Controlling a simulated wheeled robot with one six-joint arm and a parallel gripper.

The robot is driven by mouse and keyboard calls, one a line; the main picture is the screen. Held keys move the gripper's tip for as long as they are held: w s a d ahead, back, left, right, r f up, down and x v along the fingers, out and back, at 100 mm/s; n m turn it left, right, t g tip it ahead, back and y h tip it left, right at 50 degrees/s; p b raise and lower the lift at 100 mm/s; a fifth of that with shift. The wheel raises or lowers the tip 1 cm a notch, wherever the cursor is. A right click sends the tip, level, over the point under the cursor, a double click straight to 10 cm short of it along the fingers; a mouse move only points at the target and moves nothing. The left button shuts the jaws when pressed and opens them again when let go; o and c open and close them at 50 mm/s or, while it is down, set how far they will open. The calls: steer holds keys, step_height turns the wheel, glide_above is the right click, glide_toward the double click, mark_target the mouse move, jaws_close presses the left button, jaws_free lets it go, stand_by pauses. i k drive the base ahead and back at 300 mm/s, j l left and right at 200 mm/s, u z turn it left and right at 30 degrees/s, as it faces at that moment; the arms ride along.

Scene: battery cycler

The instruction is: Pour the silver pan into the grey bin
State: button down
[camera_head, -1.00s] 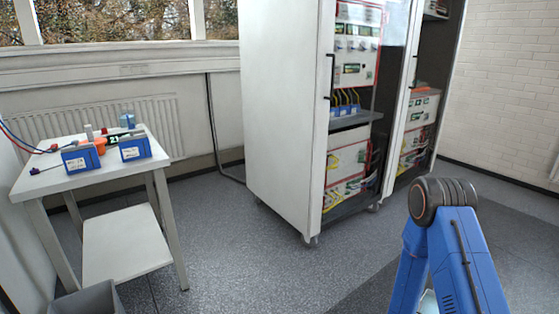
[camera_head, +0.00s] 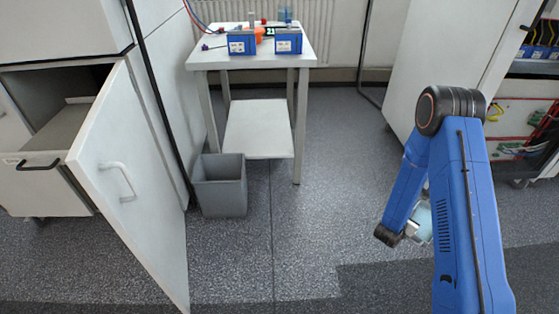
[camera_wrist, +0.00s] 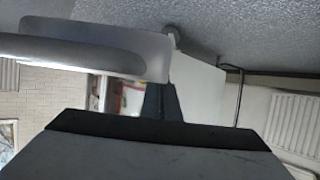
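The grey bin (camera_head: 219,185) stands upright on the floor, left of the middle in the head view, in front of the small white table. It looks open at the top. The silver pan (camera_wrist: 75,60) fills the upper left of the wrist view, with its curved rim close to the camera. My gripper (camera_wrist: 160,97) has its dark fingers at the pan's edge and appears shut on it. In the head view a pale shiny piece shows beside my arm's end, mostly hidden by the blue arm. The bin is well to the left of it. The pan's contents are not visible.
The white table (camera_head: 204,60) holds blue boxes (camera_head: 242,42) and cables. An open cabinet door (camera_head: 128,180) juts out left of the bin, beside an open drawer (camera_head: 50,150). A tall white cabinet (camera_head: 440,60) stands at right. The floor between bin and arm is clear.

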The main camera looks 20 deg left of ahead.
mark_target(223, 187)
steer(key=i+l+u, duration=0.15)
steer(key=u, duration=0.2)
steer(key=i+l+u, duration=0.2)
steer(key=u, duration=0.15)
steer(key=i+l+u, duration=0.15)
steer(key=u, duration=0.2)
steer(key=i+l+u, duration=0.2)
steer(key=l+u, duration=0.15)
steer(key=l, duration=0.25)
